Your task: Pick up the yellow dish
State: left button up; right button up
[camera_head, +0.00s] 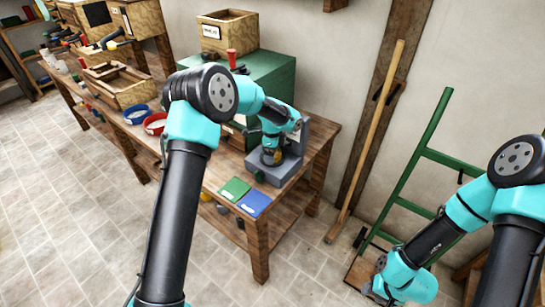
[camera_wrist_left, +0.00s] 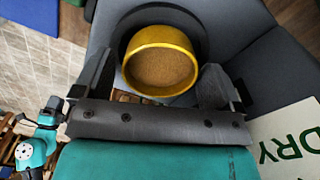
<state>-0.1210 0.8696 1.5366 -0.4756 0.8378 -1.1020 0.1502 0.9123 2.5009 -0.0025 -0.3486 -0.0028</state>
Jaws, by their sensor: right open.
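The yellow dish (camera_wrist_left: 189,57), a round cup filled with brown grain, sits on the grey stand (camera_wrist_left: 254,60) in the left wrist view. My left gripper (camera_wrist_left: 157,66) is open, with one finger on each side of the dish; I cannot tell whether either touches it. In the head view my left gripper (camera_head: 270,155) is over the grey stand (camera_head: 268,173) on the bench, mostly hiding the dish. My right gripper (camera_head: 374,288) is open and empty at the lower right, away from the bench.
A green card (camera_head: 234,189) and a blue card (camera_head: 255,203) lie at the bench's front corner. A green cabinet (camera_head: 277,75) is behind. A green ladder (camera_head: 412,185) leans right.

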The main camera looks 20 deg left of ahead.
pick_arm(q)
jog(key=c, duration=0.9)
jog(key=shift+r, duration=0.1)
jog(key=shift+r, duration=0.45)
notch_tip(320, 180, up, 3)
jog(key=shift+f, duration=0.15)
jog(key=s+d, duration=0.2)
jog(key=s, duration=0.5)
jog(key=s+d+r, duration=0.1)
jog(key=s+d, duration=0.1)
jog(key=s, duration=0.6)
jog(key=shift+s+d, duration=0.2)
jog(key=shift+d, duration=0.05)
jog(key=shift+r, duration=0.1)
